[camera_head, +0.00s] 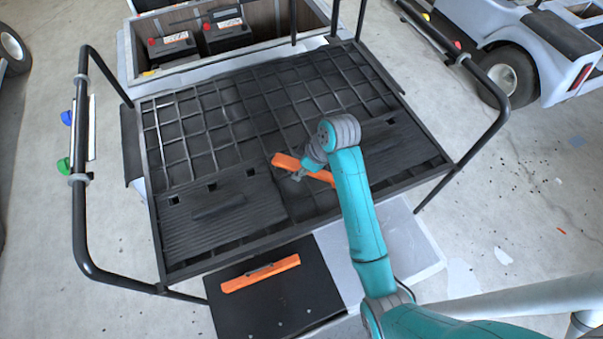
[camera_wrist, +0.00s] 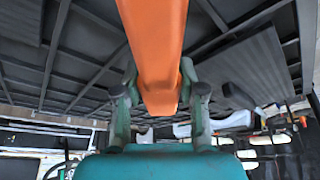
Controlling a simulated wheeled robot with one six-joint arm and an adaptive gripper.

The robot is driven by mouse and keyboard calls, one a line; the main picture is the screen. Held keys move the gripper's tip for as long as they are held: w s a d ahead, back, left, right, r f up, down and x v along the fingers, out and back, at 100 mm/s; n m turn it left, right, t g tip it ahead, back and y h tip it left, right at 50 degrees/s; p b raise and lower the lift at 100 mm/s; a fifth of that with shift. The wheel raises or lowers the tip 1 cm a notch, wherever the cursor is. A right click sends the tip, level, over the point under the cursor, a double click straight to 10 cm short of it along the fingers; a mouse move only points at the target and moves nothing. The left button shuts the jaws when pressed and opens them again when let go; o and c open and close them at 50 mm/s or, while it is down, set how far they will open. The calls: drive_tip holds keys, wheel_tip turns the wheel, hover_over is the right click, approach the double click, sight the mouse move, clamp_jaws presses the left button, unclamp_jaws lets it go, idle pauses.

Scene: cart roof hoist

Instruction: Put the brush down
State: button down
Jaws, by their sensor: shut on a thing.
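My gripper (camera_head: 297,175) is shut on an orange bar-shaped brush (camera_head: 285,161), which sticks out on both sides of it. In the wrist view the orange brush (camera_wrist: 155,35) sits between the two fingers of my gripper (camera_wrist: 158,88) and runs up out of the picture. Bristles cannot be made out. In the head view the brush appears over the black slatted and gridded rack; whether it touches the rack cannot be told. My arm hides part of its right end.
A second orange bar (camera_head: 260,273) lies on a black panel (camera_head: 240,315) at the cart's front. The black rack (camera_head: 205,235) has tall side rails (camera_head: 82,235). Two batteries (camera_head: 172,47) sit in a box behind. Another cart (camera_head: 540,50) stands at upper right.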

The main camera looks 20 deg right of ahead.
drive_tip(key=shift+f, duration=2)
drive_tip(key=shift+f, duration=0.15)
drive_tip(key=c, duration=0.7)
unclamp_jaws()
drive_tip(key=v, duration=1.2)
